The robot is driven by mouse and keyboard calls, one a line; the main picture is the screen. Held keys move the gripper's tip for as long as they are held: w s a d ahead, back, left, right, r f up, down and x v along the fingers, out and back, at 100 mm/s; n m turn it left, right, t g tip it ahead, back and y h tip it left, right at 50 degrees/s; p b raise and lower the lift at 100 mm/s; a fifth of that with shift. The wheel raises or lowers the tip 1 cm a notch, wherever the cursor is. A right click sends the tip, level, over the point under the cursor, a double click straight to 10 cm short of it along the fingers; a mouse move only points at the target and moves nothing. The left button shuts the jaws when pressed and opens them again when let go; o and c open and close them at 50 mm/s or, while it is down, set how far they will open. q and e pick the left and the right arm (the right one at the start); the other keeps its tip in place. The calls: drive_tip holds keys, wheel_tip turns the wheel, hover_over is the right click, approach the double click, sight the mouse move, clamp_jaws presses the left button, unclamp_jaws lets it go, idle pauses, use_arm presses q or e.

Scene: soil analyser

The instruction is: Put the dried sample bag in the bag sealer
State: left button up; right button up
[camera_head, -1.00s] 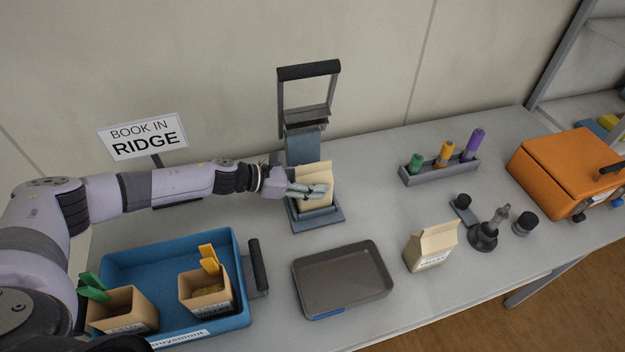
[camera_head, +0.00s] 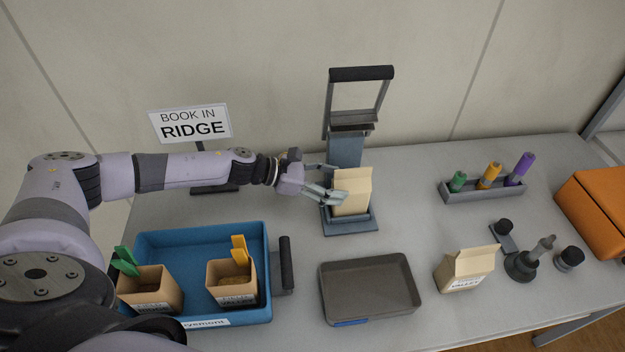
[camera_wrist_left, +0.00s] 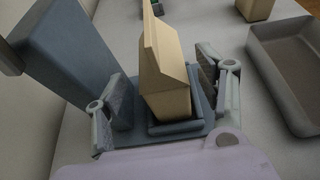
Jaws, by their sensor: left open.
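A beige paper bag (camera_head: 356,189) stands upright in the tray of the bag sealer (camera_head: 345,150), whose black-handled frame is raised above it. My left gripper (camera_head: 335,183) is open at the bag's left side. In the left wrist view its fingers (camera_wrist_left: 163,88) stand apart on either side of the bag (camera_wrist_left: 165,75), with gaps showing. The bag rests within the rim of the sealer's base (camera_wrist_left: 178,128). My right gripper is not in view.
A grey tray (camera_head: 366,290) is empty. Another beige bag (camera_head: 468,268), a tube rack (camera_head: 486,190), dark knobbed items and an orange case (camera_head: 598,208) are to the right. A sign (camera_head: 190,125) stands behind.

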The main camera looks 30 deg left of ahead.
use_arm(q)
drive_tip(key=b+v, duration=0.1)
drive_tip(key=v, duration=0.6)
